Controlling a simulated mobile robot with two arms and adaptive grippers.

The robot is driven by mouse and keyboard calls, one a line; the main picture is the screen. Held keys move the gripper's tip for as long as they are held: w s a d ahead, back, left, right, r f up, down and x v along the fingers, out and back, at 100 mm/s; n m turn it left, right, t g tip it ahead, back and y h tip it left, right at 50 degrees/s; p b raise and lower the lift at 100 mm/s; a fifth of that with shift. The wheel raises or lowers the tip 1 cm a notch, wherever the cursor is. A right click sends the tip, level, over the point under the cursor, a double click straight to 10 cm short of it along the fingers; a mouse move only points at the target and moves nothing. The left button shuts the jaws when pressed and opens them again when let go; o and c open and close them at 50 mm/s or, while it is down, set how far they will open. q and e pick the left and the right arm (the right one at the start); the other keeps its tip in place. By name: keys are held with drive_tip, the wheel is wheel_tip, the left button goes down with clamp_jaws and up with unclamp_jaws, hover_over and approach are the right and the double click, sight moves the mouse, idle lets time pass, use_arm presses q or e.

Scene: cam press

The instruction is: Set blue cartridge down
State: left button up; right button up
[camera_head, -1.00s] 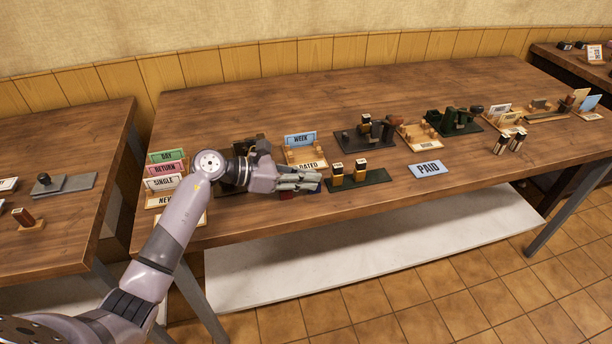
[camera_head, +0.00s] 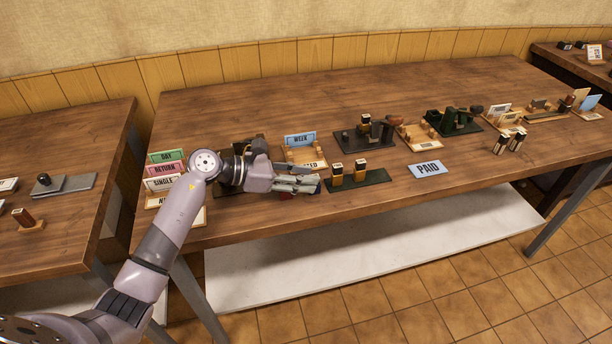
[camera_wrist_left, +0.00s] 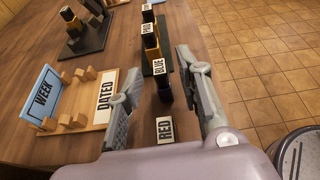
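The blue cartridge (camera_wrist_left: 165,88) stands upright with a white BLUE label on top. It is between the fingertips of my left gripper (camera_wrist_left: 160,68), with a gap on each side. The gripper is open; it also shows in the head view (camera_head: 316,179), low over the front of the table. A RED-labelled cartridge (camera_wrist_left: 165,129) is nearer the palm, between the fingers, its body mostly hidden. A dark green rack (camera_head: 376,178) with two yellow-and-black cartridges (camera_head: 337,174) is just right of the fingertips. Whether the blue cartridge's foot is on the rack is hidden. My right gripper is not in view.
A wooden holder with a blue WEEK card (camera_head: 300,139) and a DATED plate (camera_wrist_left: 106,96) is just behind the gripper. A blue PAID card (camera_head: 428,169) lies right of the rack. Dark presses (camera_head: 368,135) stand farther back. The table's front edge is close by.

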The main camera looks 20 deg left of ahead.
use_arm(q)
drive_tip(key=v, duration=0.5)
drive_tip(key=shift+s+a, duration=0.25)
drive_tip(key=shift+a, duration=0.1)
drive_tip(key=shift+s+a+r, duration=0.25)
drive_tip(key=shift+a, duration=0.05)
